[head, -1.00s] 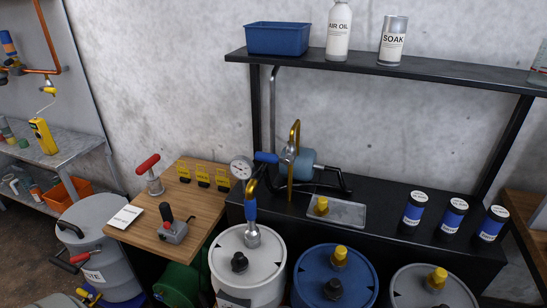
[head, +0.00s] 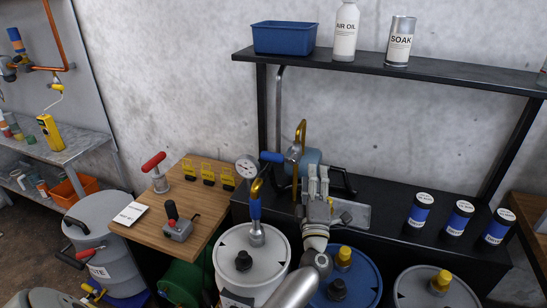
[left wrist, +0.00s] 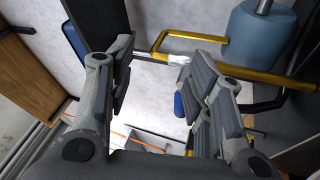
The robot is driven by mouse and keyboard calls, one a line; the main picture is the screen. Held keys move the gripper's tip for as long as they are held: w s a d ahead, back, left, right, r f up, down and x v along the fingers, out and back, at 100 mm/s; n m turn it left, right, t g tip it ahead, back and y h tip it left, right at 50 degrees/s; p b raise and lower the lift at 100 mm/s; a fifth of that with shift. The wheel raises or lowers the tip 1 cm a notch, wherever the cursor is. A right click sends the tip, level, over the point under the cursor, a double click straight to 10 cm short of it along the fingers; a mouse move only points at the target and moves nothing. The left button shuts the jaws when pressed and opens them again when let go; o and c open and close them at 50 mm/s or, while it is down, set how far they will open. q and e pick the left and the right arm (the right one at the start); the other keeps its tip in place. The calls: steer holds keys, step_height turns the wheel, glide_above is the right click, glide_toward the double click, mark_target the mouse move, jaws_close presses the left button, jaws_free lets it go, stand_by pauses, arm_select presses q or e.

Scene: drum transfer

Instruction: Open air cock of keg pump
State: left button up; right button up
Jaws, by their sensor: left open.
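The pump unit on the black bench has a blue cylindrical body (head: 309,163), a hooked brass pipe (head: 300,135) and a blue grip (head: 271,157) pointing left. I cannot tell for sure which part is the air cock. My left gripper (head: 318,174) points away from me, just in front of the pump body, and hides part of it. It is open and empty. In the left wrist view the gripper (left wrist: 155,72) has its fingers apart, with the blue body (left wrist: 255,38) and brass pipe (left wrist: 270,76) beyond the right finger. My right gripper is not in view.
A white drum (head: 228,262) with a blue-gripped brass spout (head: 255,205) and a blue drum (head: 368,285) stand in front of the bench. A metal tray (head: 357,216) lies right of my gripper. A shelf (head: 420,80) spans above. Three dark cans (head: 459,218) stand at right.

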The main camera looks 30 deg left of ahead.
mark_target(273, 157)
arm_select(q)
steer(key=w+a+n+g+y, duration=0.1)
steer(key=a+n+g+y, duration=0.1)
steer(key=a, duration=0.3)
steer(key=w+a+n+g+y+p, duration=0.1)
steer(key=w+a+n+g+y, duration=0.1)
steer(key=a+n+g, duration=0.2)
steer(key=w+a+n+g+y, duration=0.1)
steer(key=a+n+g+y, duration=0.1)
steer(key=a, duration=0.5)
steer(key=shift+w+f+n+g+p, duration=0.15)
steer(key=shift+f+n+g+p, duration=0.25)
steer(key=shift+n+g, duration=0.3)
steer(key=shift+d, duration=0.1)
jaws_close()
